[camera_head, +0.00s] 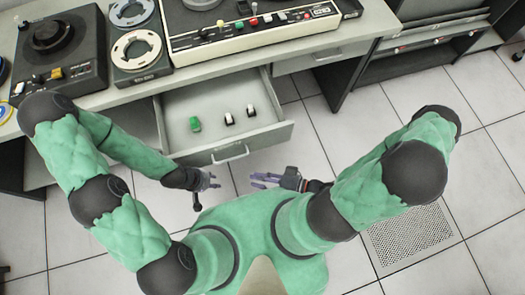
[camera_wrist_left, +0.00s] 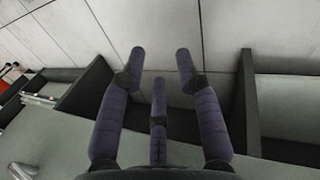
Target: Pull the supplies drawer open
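The supplies drawer (camera_head: 216,157) is grey and stands pulled out from under the desk. Its bar handle (camera_head: 231,154) is on the front face. Inside lie a green item (camera_head: 195,124) and two small white-and-black items (camera_head: 229,119) (camera_head: 251,111). My left gripper (camera_head: 211,181) is just in front of the drawer, apart from the handle. In the left wrist view, its purple fingers (camera_wrist_left: 157,72) are spread with nothing between them. My right gripper (camera_head: 258,181) is further right, clear of the drawer, its fingers apart and empty.
The desk (camera_head: 350,40) carries a tape-reel unit (camera_head: 136,50), a dark dial unit (camera_head: 55,50) and a console with coloured knobs (camera_head: 250,30). A dark desk support (camera_head: 350,75) stands right of the drawer. Tiled floor (camera_head: 315,140) is free between the drawer and my right arm.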

